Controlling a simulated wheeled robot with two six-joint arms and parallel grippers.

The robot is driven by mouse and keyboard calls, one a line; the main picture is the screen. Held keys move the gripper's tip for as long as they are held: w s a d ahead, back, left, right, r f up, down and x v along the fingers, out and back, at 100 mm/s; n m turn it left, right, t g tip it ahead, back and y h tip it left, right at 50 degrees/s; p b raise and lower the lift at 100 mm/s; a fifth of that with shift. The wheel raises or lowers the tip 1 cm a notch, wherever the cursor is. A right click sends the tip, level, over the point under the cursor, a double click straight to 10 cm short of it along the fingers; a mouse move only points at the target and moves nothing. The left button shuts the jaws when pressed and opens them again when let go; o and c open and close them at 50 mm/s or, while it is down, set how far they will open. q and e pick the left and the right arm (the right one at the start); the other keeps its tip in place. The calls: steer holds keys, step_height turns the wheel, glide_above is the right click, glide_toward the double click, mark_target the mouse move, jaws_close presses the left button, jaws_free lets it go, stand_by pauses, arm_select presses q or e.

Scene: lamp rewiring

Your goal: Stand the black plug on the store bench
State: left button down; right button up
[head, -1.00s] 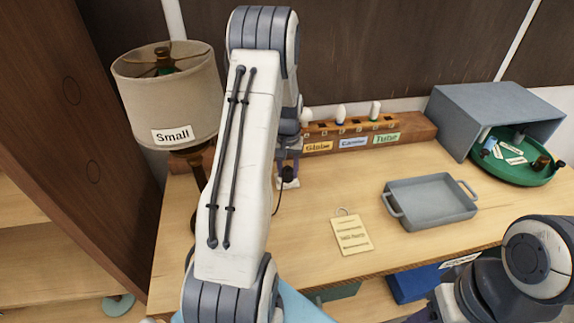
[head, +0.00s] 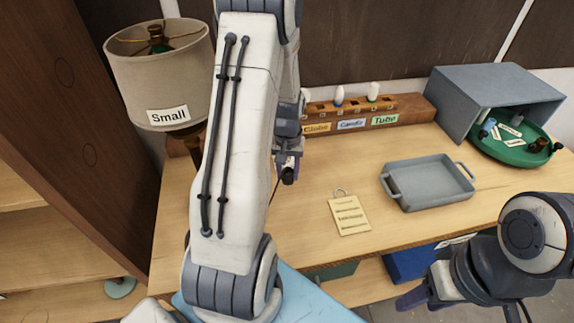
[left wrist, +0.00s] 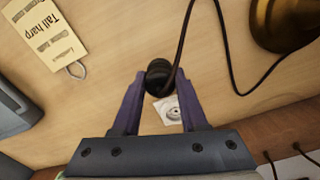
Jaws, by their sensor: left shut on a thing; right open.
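My left gripper (head: 288,160) is shut on the black plug (head: 289,176), in front of the wooden rack. In the left wrist view the plug (left wrist: 158,76) sits between the purple fingertips (left wrist: 160,82). Its dark cord (left wrist: 181,45) runs up from it, then loops right toward a brass lamp base (left wrist: 285,20). A white round-faced socket plate (left wrist: 170,112) lies behind the plug, partly covered by a finger. I cannot tell the plug's height over the wooden bench (head: 310,225). My right gripper (head: 418,297) is open and empty at the lower right, off the bench front.
A lamp with a shade labelled Small (head: 160,75) stands left. The bulb rack (head: 415,107) runs along the back. A paper tag (head: 350,215), grey tray (head: 428,186), green tray (head: 510,150) and grey bin (head: 490,90) are right. Bare wood lies around the tag.

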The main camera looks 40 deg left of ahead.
arm_select(q)
steer(key=shift+s+d, duration=1.25)
steer(key=shift+s, duration=0.15)
steer(key=shift+f, duration=0.1)
steer(key=shift+f+b, duration=1.75)
steer(key=shift+f, duration=0.5)
steer(key=shift+f+b, duration=0.3)
steer(key=shift+f, duration=0.1)
steer(key=shift+c, duration=1.8)
jaws_free()
step_height(320, 180, up, 11)
steer(key=shift+f, duration=0.2)
